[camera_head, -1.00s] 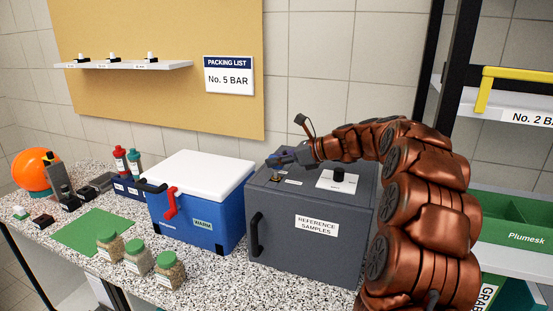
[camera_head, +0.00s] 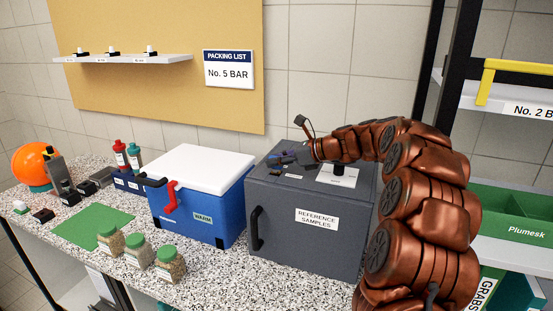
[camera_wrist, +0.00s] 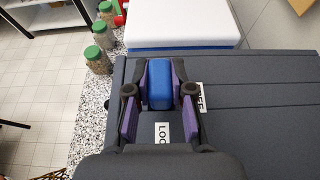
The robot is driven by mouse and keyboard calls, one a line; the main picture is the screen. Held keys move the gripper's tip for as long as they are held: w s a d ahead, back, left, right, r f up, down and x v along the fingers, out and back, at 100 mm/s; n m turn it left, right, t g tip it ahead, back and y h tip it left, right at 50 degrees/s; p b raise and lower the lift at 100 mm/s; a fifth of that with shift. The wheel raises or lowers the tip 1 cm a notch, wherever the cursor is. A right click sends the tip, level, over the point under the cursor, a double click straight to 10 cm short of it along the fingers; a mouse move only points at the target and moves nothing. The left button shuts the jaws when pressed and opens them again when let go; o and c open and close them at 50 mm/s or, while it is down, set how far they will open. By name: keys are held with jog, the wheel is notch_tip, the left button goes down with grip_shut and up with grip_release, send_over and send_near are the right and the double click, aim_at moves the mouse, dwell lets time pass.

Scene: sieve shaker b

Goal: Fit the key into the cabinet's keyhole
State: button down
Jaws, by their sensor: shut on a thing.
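The dark grey cabinet (camera_head: 330,247) with a REFERENCE SAMPLES label stands on the speckled counter, and its top also shows in the wrist view (camera_wrist: 270,130). My gripper (camera_head: 285,157) is low over the left part of the cabinet top. In the wrist view its purple-padded fingers (camera_wrist: 159,90) are shut on a blue block, seemingly the key's head (camera_wrist: 159,82). The key's shaft is hidden, and I cannot make out the keyhole or whether the key touches it. A partly covered label reading "LOC" (camera_wrist: 162,131) lies just below the blue head.
A blue cool box with a white lid (camera_head: 205,165) stands left of the cabinet. Several green-lidded jars (camera_head: 140,252) stand at the counter's front. Shelving (camera_head: 515,215) is at right.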

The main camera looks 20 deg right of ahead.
jog(key=shift+f, duration=0.2)
jog(key=c, duration=0.9)
grip_release()
jog(key=shift+c, duration=0.2)
notch_tip(320, 180, up, 10)
jog(key=s+a+f+n+g+h, duration=0.1)
jog(key=s+a+f+n+g, duration=0.2)
jog(key=s+a+f+n, duration=0.45)
jog(key=s+a+f+n+g+h, duration=0.1)
jog(key=s+a+f+n+g, duration=0.3)
jog(key=s+a, duration=0.75)
jog(key=s+d+f+n+g+h, duration=0.1)
jog(key=s+f+n+h, duration=0.1)
jog(key=s+n, duration=0.3)
jog(key=s+d+f+n+g+h, duration=0.1)
jog(key=s+f+n, duration=0.4)
jog(key=s, duration=0.9)
jog(key=s+d+f+n+g+h, duration=0.2)
jog(key=s+d+f+n+h, duration=0.1)
jog(key=s, duration=0.7)
jog(key=shift+s+f+n+h, duration=0.25)
jog(key=shift+f+n+h, duration=0.45)
jog(key=shift+n, duration=0.55)
